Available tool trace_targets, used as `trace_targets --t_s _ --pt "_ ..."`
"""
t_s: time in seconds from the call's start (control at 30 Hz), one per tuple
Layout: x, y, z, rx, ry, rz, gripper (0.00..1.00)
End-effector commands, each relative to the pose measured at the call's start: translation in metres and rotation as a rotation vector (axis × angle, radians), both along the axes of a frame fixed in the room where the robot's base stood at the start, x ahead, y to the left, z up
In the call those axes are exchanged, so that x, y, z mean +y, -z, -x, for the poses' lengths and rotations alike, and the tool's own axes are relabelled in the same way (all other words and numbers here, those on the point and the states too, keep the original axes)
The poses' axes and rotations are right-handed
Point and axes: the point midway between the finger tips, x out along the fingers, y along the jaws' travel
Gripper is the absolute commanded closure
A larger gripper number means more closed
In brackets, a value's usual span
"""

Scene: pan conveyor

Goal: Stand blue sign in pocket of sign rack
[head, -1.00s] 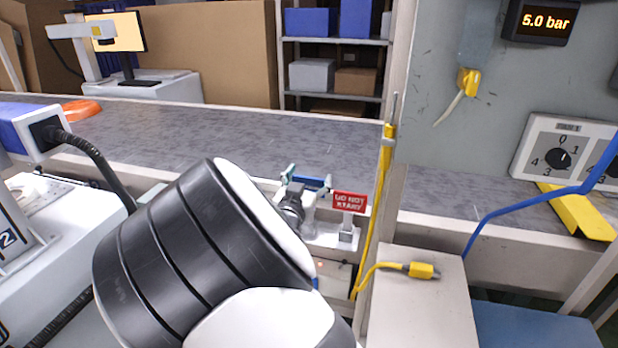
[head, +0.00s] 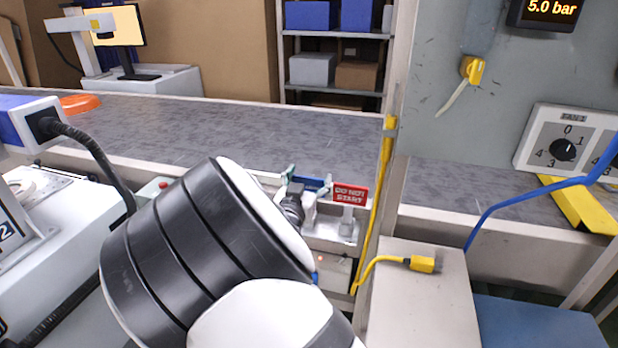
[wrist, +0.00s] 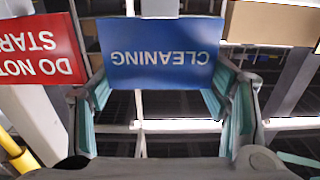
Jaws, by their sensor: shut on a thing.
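The blue sign, reading CLEANING upside down in the wrist view (wrist: 160,52), is held between the two teal-padded fingers of my gripper (wrist: 162,88). In the head view the blue sign (head: 308,183) shows as a small strip between the fingertips of my gripper (head: 309,181). The sign rack (head: 346,232) is a pale ledge at the conveyor's near side, with the red DO NOT START sign (head: 350,194) standing upright at its right. The blue sign is left of the red one. My wrist hides the left of the rack, and I cannot tell whether the blue sign touches a pocket.
The grey conveyor (head: 200,130) runs behind the rack. A yellow post (head: 383,180) stands just right of the red sign. A light box with a yellow-plugged cable (head: 423,264) is at lower right. A black hose (head: 88,145) is at left.

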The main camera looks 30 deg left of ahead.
Motion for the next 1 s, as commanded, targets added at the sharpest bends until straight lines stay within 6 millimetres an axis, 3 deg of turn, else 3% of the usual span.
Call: trace_targets --t_s 0.17,0.2,0.27,0.67,0.83,1.0 --pt "0.000 0.004 0.000 0.000 0.000 0.000 0.76" --pt "0.000 0.004 0.000 -0.001 0.000 0.000 0.22" --pt "0.000 0.003 0.000 -0.001 0.000 0.000 0.08" --pt "0.000 0.004 0.002 0.001 0.000 0.000 0.07" --pt "-0.004 0.004 0.020 0.002 -0.001 0.001 0.07" --pt "-0.012 0.004 0.054 0.002 -0.002 0.000 0.07"
